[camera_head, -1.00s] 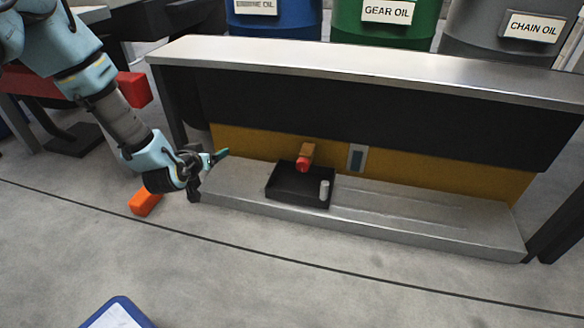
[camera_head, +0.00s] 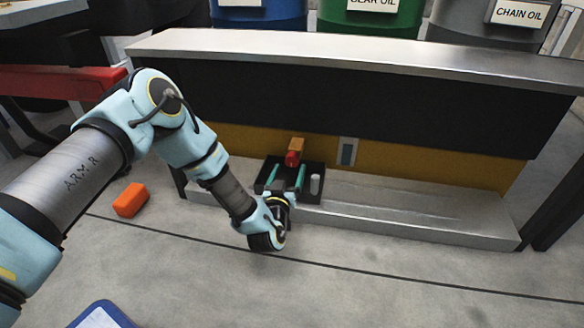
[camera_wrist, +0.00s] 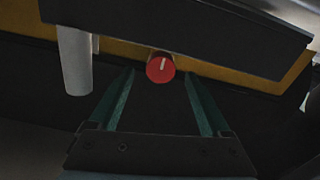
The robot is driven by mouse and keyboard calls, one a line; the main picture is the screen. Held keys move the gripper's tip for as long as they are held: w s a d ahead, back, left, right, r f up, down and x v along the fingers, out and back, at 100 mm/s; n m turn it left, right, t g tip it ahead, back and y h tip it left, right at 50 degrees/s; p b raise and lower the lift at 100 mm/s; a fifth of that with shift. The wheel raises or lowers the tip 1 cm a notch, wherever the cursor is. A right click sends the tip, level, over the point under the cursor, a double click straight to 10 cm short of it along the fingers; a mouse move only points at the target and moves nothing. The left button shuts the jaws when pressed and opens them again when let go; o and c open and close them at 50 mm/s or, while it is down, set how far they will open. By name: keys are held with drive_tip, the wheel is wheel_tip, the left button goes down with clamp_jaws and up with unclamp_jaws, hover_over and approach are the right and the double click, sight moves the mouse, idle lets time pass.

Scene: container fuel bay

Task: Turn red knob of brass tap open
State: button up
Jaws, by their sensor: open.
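The brass tap (camera_head: 297,144) sticks out from the yellow back panel, with its red knob (camera_head: 292,159) at the front end. In the wrist view the red knob (camera_wrist: 160,67) shows face on with a pale pointer line, nearly upright and slightly tilted. My gripper (camera_head: 288,176) is open in front of and below the knob. In the wrist view its two green fingers (camera_wrist: 160,88) stand apart, with the knob beyond their tips and roughly midway between them. I see no contact with the knob. The tap's body is mostly hidden behind the knob in the wrist view.
A black tray (camera_head: 312,196) lies under the tap, with a pale cylinder (camera_head: 315,184) standing in it, also visible in the wrist view (camera_wrist: 75,60). A metal shelf (camera_head: 330,43) overhangs the tap. An orange block (camera_head: 130,199) lies on the floor at left. The ledge at right is clear.

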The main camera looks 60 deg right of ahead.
sight(292, 163)
drive_tip(key=shift+b+x, duration=0.9)
drive_tip(key=shift+x, duration=1.5)
drive_tip(key=shift+a, duration=0.1)
clamp_jaws()
